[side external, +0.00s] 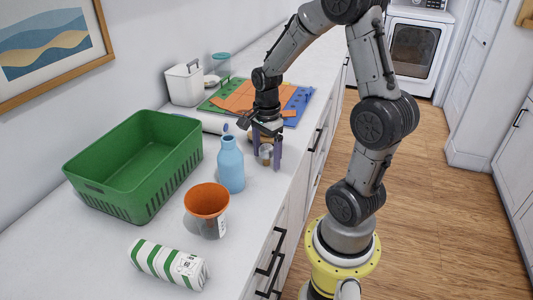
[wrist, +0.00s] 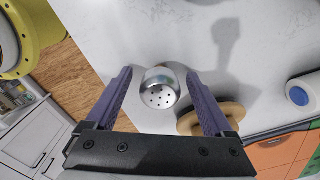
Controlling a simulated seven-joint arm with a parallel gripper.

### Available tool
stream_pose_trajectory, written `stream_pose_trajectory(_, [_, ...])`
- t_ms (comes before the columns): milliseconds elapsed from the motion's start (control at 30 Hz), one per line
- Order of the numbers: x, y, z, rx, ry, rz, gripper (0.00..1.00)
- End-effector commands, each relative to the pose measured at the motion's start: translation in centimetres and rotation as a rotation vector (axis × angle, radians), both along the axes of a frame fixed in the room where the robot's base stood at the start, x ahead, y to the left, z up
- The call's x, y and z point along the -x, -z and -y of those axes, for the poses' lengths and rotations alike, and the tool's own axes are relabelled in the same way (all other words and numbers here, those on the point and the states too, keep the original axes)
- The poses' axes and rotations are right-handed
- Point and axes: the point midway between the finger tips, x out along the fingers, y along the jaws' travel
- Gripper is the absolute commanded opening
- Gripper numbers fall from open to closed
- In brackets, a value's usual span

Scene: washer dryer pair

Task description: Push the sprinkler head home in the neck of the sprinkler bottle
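The sprinkler head (wrist: 160,90) is a silver dome with small holes. It is between the two fingers of my gripper (wrist: 159,72) in the wrist view, with a narrow gap on each side. In the side view my gripper (side external: 267,160) points down over the counter, fingers spread, with the small head (side external: 265,152) between them. I cannot tell whether the head touches the counter. The light blue sprinkler bottle (side external: 231,168) stands upright to the left of my gripper in the side view. Its narrow neck shows nothing on top. I do not make out the bottle in the wrist view.
A tan round disc (wrist: 220,116) lies close beside one finger. An orange-brown pot (side external: 207,203), a green-striped roll (side external: 168,263) and a green basket (side external: 125,185) are on the counter. A white roll with a blue end (wrist: 302,94) lies near the coloured mat (wrist: 279,153).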

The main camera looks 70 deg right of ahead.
Motion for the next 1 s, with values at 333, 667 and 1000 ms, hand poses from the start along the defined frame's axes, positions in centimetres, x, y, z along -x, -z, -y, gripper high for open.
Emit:
stream_pose_trajectory(333, [0.0, -0.1, 0.0, 0.000, 0.000, 0.000, 0.26])
stream_pose_trajectory(667, [0.0, -0.1, 0.0, 0.000, 0.000, 0.001, 0.00])
stream_pose_trajectory(1000, [-0.1, -2.0, 0.1, 0.004, 0.000, 0.005, 0.00])
